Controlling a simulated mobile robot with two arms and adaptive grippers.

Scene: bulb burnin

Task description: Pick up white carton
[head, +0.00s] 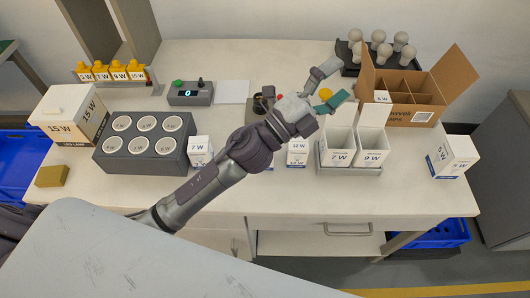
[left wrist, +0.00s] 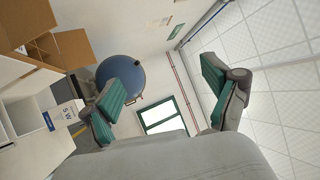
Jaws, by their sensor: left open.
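Several white cartons stand on the bench. A closed 5 W carton (head: 453,157) is at the right edge. Small cartons marked 7 W (head: 200,152) and apparently 15 W (head: 298,151) stand near the front. Two open-topped cartons, 7 W (head: 340,143) and 9 W (head: 373,143), sit in a grey tray (head: 348,170). A large 15 W carton (head: 72,112) is at the left. My left gripper (head: 330,86) is open and empty above the bench, behind the open cartons. Its spread green-padded fingers also show in the left wrist view (left wrist: 172,92). My right gripper is out of sight.
A cardboard divider box (head: 408,92) holds a 5 W carton (head: 382,97) at the back right. A bulb rack (head: 378,54) is behind. A grey block with several sockets (head: 146,145) stands at left; a control box (head: 190,93) is behind it. The front strip is mostly clear.

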